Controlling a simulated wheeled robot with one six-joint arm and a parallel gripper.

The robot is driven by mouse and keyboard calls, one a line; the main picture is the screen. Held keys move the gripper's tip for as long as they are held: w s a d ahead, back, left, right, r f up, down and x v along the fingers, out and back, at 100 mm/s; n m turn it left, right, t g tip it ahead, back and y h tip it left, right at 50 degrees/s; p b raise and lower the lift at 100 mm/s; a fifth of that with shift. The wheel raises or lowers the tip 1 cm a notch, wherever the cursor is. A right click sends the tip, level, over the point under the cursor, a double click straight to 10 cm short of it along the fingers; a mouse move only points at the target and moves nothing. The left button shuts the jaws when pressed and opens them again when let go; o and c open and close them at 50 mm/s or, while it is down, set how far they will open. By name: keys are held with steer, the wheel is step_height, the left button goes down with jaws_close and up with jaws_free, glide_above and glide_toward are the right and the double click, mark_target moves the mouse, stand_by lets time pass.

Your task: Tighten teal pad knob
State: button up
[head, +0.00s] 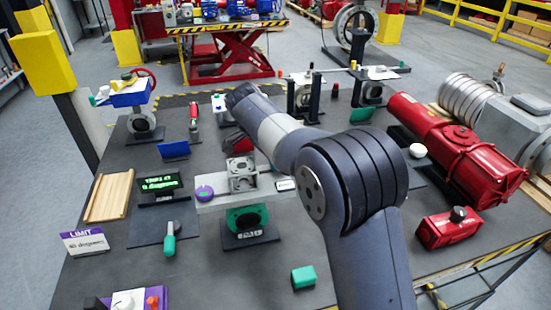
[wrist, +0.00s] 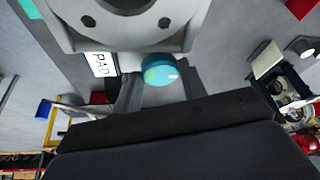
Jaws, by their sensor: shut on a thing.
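The teal pad knob (wrist: 161,72), round with a yellow-green patch, shows in the wrist view below a grey metal flange. My gripper (wrist: 160,84) is shut on it, with a finger at either side; the dark gripper body hides the lower part of that view. A white label reading PAD (wrist: 103,64) is left of the knob. In the head view, the grey actuator bracket (head: 243,174) stands on a pale plate above a green-ringed valve (head: 246,217). The teal knob and my fingertips cannot be made out there.
A purple knob (head: 204,193) is on the plate's left end. A display (head: 160,187) with green text stands left, and a LIMIT card (head: 85,241) reads 40 degrees. A green-handled tool (head: 169,241) lies on a dark mat. Red actuators (head: 448,230) stand right.

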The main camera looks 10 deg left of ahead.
steer(key=o, duration=1)
steer(key=shift+r, duration=0.1)
steer(key=b+v, duration=0.1)
steer(key=v, duration=0.9)
steer(key=shift+s+a+r, duration=0.1)
steer(key=shift+r, duration=0.2)
steer(key=p+x, duration=0.1)
steer(key=x, duration=1)
steer(key=shift+s, duration=0.1)
